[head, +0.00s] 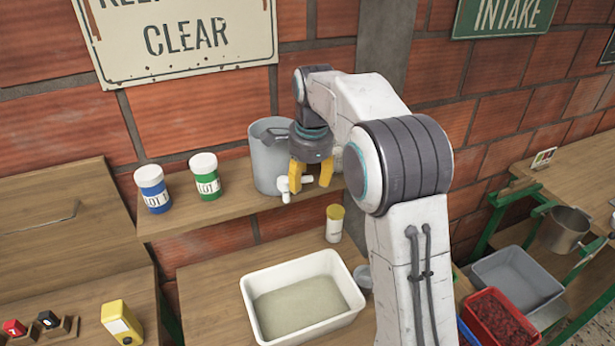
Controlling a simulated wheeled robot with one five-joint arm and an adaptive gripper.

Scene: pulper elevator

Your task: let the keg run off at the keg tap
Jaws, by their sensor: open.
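The keg (269,163) is a grey cylinder standing on a wooden shelf against the brick wall. Its white keg tap (289,187) sticks out low on the front, near the shelf edge. My gripper (309,185) has yellow fingers and is open. It hangs pointing down in front of the keg, with its fingers close beside the tap. I cannot tell whether a finger touches the tap. My gripper and arm hide the right part of the keg. No stream shows below the tap.
The shelf (225,212) also holds a blue jar (153,190) and a green jar (206,178). Below stand a white tub (302,297) with a pale greenish-beige filling and a yellow-capped bottle (335,223). At right are a grey bin (515,280), a red crate (500,318) and a metal pot (564,230).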

